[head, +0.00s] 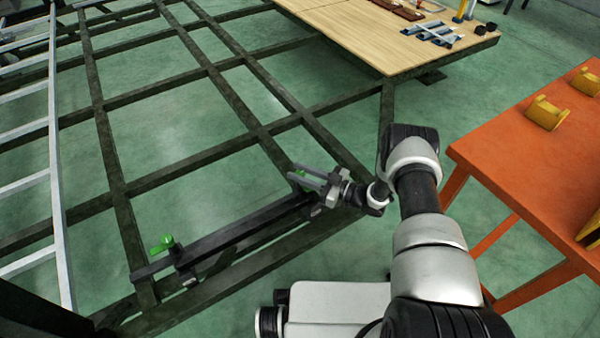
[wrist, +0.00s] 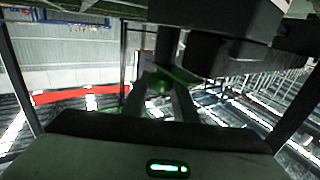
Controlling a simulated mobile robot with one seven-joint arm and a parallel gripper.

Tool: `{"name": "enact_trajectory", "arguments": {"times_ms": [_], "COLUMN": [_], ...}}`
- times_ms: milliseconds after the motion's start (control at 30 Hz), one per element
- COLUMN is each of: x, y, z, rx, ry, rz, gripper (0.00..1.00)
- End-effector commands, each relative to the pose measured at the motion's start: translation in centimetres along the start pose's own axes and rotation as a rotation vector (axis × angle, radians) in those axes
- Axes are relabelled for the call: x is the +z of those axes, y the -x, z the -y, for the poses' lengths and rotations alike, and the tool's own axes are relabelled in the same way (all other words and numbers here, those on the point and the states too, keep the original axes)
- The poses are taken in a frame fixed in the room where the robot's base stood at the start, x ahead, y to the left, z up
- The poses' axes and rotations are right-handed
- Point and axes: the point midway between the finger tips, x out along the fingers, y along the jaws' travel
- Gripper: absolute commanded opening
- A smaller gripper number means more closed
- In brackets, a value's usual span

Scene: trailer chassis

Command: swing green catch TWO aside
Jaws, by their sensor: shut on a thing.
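A dark bar (head: 235,232) lies along the near edge of the chassis frame, with a green catch at each end. The left green catch (head: 163,243) stands free. The right green catch (head: 303,182) is at my gripper (head: 308,178) and is partly hidden by the fingers. No number shows on either catch, so I cannot tell which is TWO by marking. In the wrist view the green catch (wrist: 160,82) shows between the fingertips of my gripper (wrist: 162,92), which is shut on it. Dark beams fill the top of that view, close to the fingers.
The dark chassis grid (head: 205,70) spreads left and behind, with green floor below. A wooden deck (head: 365,35) carries parts at the back. An orange table (head: 510,145) with yellow pieces (head: 546,112) stands at the right. A pale ladder-like rail (head: 55,150) runs at the left.

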Motion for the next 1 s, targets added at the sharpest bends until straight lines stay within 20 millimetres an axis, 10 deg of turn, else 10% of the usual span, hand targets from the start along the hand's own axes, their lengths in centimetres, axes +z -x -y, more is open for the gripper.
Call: {"name": "enact_trajectory", "arguments": {"times_ms": [500,533,633,1000], "x": [0.09,0.09,0.08,0.0], "y": [0.1,0.1,0.09,0.66], "z": [0.0,0.0,0.0,-0.03], "rx": [0.001,0.001,0.0,0.001], "ry": [-0.001,-0.001,-0.001,0.0], "rz": [0.002,0.002,0.002,0.002], "gripper": [0.04,0.29,0.44,0.44]}}
